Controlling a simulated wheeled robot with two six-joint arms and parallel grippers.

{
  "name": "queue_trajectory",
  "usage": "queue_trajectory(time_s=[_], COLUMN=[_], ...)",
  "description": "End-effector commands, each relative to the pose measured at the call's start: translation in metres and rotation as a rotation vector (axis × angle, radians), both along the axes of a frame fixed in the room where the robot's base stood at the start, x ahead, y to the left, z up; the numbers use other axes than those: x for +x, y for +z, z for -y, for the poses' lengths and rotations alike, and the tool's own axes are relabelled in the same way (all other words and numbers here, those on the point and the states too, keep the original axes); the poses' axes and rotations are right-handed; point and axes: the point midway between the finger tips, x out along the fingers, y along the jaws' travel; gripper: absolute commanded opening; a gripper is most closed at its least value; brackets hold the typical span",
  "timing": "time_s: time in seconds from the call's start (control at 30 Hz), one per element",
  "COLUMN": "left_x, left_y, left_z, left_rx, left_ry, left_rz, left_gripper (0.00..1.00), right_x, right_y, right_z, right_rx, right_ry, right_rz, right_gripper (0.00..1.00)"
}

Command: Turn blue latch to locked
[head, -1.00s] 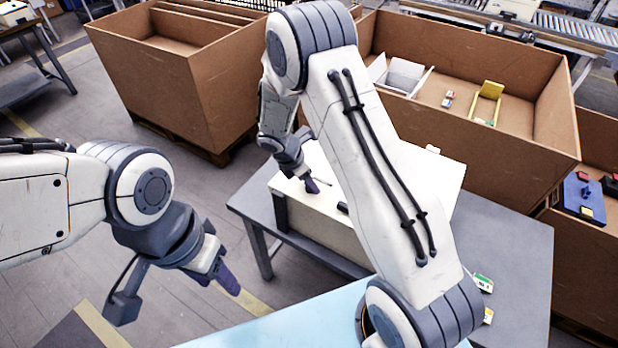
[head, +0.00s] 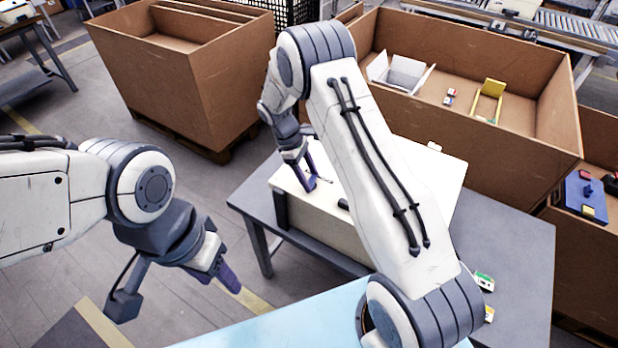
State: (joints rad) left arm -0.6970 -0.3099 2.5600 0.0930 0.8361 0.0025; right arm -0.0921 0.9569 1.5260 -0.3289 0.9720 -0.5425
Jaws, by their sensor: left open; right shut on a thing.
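A cream box (head: 372,238) stands on the grey table (head: 510,270). My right gripper (head: 309,186) reaches down to the left part of its top. Its purple fingers are shut on a small part there, taken to be the blue latch; the fingers hide it, so its colour and angle cannot be told. A thin dark rod lies just right of the fingertips. A short black piece (head: 343,204) sits on the box's front edge, partly behind my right arm. My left gripper (head: 227,277) is open and empty, out over the floor left of the table.
Large brown cartons (head: 185,85) stand behind the table. The right one (head: 470,135) holds a white open box and a yellow frame. A blue block (head: 583,197) with red and yellow parts is at far right. A light blue surface (head: 280,328) lies in front. Small labelled items (head: 484,282) lie on the table.

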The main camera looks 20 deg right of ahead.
Motion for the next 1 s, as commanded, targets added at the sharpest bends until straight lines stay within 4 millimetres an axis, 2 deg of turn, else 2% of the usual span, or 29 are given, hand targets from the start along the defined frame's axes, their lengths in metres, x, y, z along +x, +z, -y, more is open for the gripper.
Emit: queue_trajectory(time_s=[0.4, 0.97, 1.0], left_x=[0.0000, 0.0000, 0.0000], left_y=[-0.0055, -0.0059, -0.0059], left_z=[0.0000, 0.0000, 0.0000], left_rx=[0.000, 0.000, 0.000], left_ry=[0.001, 0.000, 0.000], left_rz=[0.000, 0.000, 0.000], left_gripper=[0.50, 0.50, 0.50], right_x=[0.0012, 0.0012, 0.0012], right_y=[0.0001, 0.0006, 0.0006], right_z=[0.0010, 0.0014, 0.0014], right_rx=[0.000, 0.000, 0.000], right_ry=[-0.192, -0.220, -0.220], right_rz=[0.002, 0.002, 0.002], right_gripper=[0.04, 0.04, 0.71])
